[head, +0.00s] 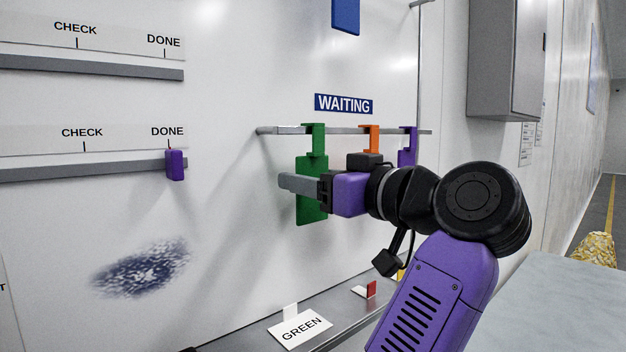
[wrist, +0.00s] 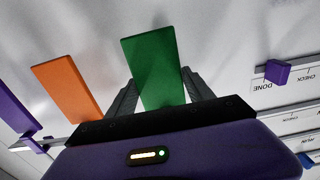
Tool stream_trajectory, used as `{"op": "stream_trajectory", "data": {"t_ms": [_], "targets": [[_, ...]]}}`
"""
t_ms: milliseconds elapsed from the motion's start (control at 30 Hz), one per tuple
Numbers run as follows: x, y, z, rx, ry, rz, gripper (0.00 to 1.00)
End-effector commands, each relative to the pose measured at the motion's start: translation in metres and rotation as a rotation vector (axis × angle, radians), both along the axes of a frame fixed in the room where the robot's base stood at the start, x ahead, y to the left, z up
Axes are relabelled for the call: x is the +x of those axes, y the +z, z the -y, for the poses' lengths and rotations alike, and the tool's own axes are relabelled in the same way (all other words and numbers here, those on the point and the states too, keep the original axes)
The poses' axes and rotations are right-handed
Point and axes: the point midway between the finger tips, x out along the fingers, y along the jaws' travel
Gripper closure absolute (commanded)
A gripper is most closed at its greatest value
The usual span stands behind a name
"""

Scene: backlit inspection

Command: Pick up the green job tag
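The green job tag (head: 312,207) hangs by its hook from the rail below the WAITING sign. My gripper (head: 288,183) reaches across the tag from the right, with one grey finger in front of its face in the head view. In the wrist view the green tag (wrist: 158,70) stands between the two fingers of my gripper (wrist: 159,76), one on each side. The fingers look spread, with narrow gaps beside the tag near their bases. Contact at the fingertips is hard to tell. The far finger is hidden in the head view.
An orange tag (head: 371,140) and a purple tag (head: 407,145) hang farther right on the same rail (head: 275,131), partly behind my arm. A purple marker (head: 174,165) sits at DONE on the left rail.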

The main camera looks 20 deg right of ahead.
Motion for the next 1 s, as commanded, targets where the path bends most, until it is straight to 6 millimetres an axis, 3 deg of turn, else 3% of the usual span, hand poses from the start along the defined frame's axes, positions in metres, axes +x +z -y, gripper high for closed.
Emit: {"op": "stream_trajectory", "data": {"t_ms": [33,200,467,700,1000], "targets": [[0.000,0.000,0.000,0.000,0.000,0.000,0.52],[0.000,0.000,0.000,0.000,0.000,0.001,0.83],[0.000,0.001,0.000,0.000,0.000,0.001,0.83],[-0.001,0.016,0.001,-0.002,-0.002,0.003,0.83],[-0.059,0.014,0.022,0.000,-0.007,0.006,0.83]]}}
